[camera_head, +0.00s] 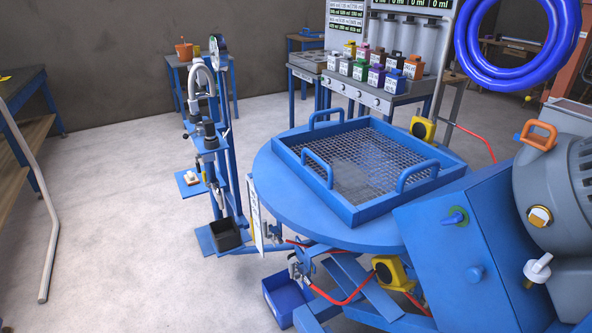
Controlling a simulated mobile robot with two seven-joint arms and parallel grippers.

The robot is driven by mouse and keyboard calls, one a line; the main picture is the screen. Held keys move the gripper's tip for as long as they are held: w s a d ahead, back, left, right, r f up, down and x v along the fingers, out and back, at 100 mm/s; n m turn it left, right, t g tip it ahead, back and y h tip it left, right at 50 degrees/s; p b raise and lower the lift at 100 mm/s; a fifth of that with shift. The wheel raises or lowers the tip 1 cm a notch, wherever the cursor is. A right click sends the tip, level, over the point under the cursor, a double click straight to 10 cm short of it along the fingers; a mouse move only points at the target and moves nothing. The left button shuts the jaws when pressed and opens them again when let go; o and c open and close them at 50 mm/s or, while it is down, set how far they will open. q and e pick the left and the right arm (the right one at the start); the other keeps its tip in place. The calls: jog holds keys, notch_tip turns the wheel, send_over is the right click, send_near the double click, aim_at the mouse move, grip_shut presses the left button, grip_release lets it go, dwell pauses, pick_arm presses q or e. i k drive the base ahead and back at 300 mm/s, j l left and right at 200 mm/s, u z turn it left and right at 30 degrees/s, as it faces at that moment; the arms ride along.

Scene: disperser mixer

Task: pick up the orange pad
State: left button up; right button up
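No flat pad in orange can be made out clearly. Several orange things show. A small orange object (184,50) stands on a blue table at the back left, too small to tell its shape well. An orange loop-shaped piece (538,135) sits on top of the grey motor housing at the right. An orange-topped container (413,66) stands at the right end of the containers on the back bench. Neither of my grippers is in view.
A blue tray with mesh (286,150) rests on a round blue table (268,185) in the middle. A blue stand with a gauge (218,48) is left of it. A pale bent pipe (52,225) rises at the left. The grey floor (120,240) between is clear.

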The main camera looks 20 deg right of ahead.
aim_at(191, 179)
jog(key=i+j+u, duration=0.4)
jog(key=i+j, duration=0.15)
jog(key=i+j+u, duration=0.4)
jog(key=i, duration=0.25)
jog(key=i+z, duration=0.15)
jog(key=i, duration=0.3)
jog(key=i+j+z, duration=0.1)
jog(key=i, duration=0.35)
jog(key=i+j+z, duration=0.15)
jog(key=i, duration=0.25)
jog(key=i+z, duration=0.45)
jog(key=i, duration=0.15)
jog(key=i+j+z, duration=0.4)
jog(key=i, duration=0.15)
jog(key=i+j+z, duration=0.1)
jog(key=i+z, duration=0.25)
jog(key=z, duration=0.15)
jog(key=i+j+z, duration=0.25)
jog(key=z, duration=0.2)
jog(key=i+j+z, duration=0.3)
jog(key=z, duration=0.2)
jog(key=i+j+z, duration=0.15)
jog(key=j+z, duration=0.3)
jog(key=i+j+z, duration=0.1)
jog(key=j+z, duration=0.15)
jog(key=j, duration=0.15)
jog(key=i+j+z, duration=0.1)
jog(key=j+z, duration=0.15)
jog(key=j, duration=0.1)
